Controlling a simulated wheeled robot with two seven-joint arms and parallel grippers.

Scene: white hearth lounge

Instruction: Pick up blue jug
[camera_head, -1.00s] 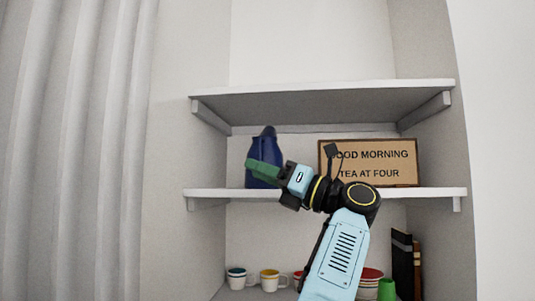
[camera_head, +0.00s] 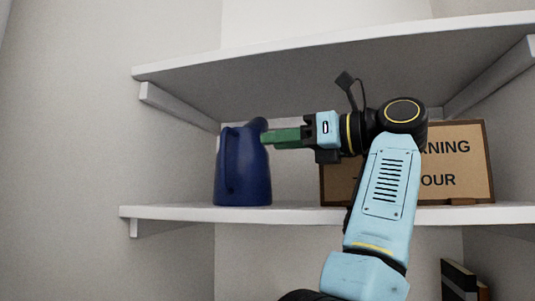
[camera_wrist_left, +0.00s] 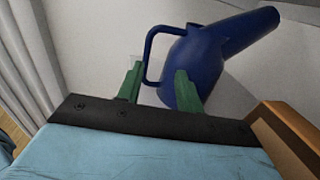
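The blue jug (camera_head: 243,172) stands upright on the middle shelf, with its handle on the left side in the head view. My left gripper (camera_head: 268,138) points left, its green fingers level with the jug's upper part and at its right edge. In the left wrist view, the jug (camera_wrist_left: 205,58) looks tilted, its spout toward the upper right. There the fingers of my left gripper (camera_wrist_left: 158,70) are spread apart, with the handle's loop showing between them. The right finger overlaps the jug's body in that view; I cannot tell whether it touches. My right gripper is not in view.
The middle shelf (camera_head: 170,212) holds a wooden-framed sign (camera_head: 465,175) behind my left arm. The upper shelf (camera_head: 300,75) hangs above the jug and gripper. Dark books (camera_head: 459,281) stand below at right. The shelf left of the jug is clear.

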